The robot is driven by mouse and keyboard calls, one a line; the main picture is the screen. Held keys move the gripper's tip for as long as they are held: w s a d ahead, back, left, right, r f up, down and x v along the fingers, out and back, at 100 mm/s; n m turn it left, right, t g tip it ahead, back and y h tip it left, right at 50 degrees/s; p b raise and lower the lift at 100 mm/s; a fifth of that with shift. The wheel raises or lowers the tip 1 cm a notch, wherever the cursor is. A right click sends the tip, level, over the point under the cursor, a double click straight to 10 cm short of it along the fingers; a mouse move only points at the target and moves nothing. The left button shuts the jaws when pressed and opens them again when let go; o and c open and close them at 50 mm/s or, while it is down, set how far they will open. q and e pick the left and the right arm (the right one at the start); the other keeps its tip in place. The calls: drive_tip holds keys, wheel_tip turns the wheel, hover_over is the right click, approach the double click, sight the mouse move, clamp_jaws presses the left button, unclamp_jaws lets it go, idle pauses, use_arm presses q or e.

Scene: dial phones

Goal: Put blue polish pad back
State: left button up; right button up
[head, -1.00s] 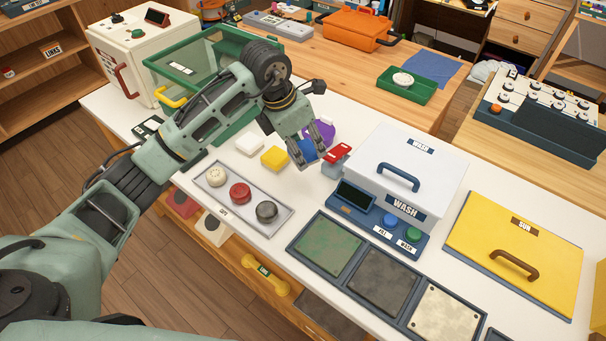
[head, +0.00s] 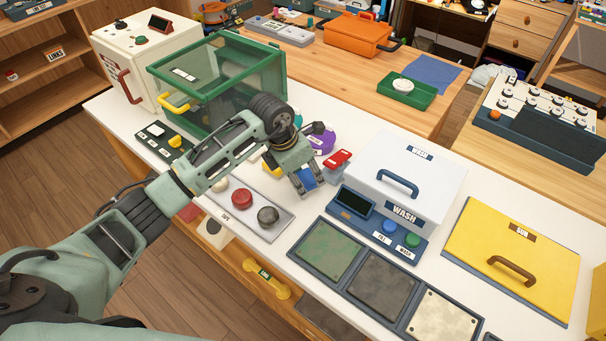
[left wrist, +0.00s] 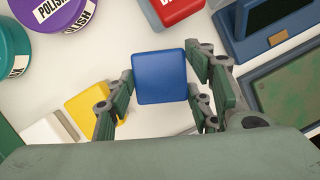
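The blue polish pad (left wrist: 160,78) is a rounded blue square between the two fingers of my left gripper (left wrist: 160,85) in the left wrist view. The fingers close against its left and right sides. In the head view, my left gripper (head: 306,186) points down at the white table with the blue pad (head: 308,177) at its fingertips. A yellow pad (left wrist: 88,104) and a white pad (left wrist: 45,132) lie to its left; the arm mostly hides them in the head view. Whether the blue pad touches the table is unclear. My right gripper is out of view.
A red-topped container (head: 337,160) and the white wash box (head: 405,175) stand close to the right. A purple polish container (head: 322,141) is behind. A grey tray with a red knob (head: 242,199) lies in front. The green glass case (head: 215,80) stands back left.

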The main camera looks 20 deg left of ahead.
use_arm(q)
drive_tip(key=o, duration=0.4)
drive_tip(key=shift+o, duration=0.2)
drive_tip(key=shift+r, duration=0.25)
drive_tip(key=shift+a+r, duration=0.15)
drive_tip(key=shift+r, duration=0.15)
drive_tip(key=b+v, duration=0.1)
drive_tip(key=v, duration=1)
drive_tip(key=shift+s, duration=0.2)
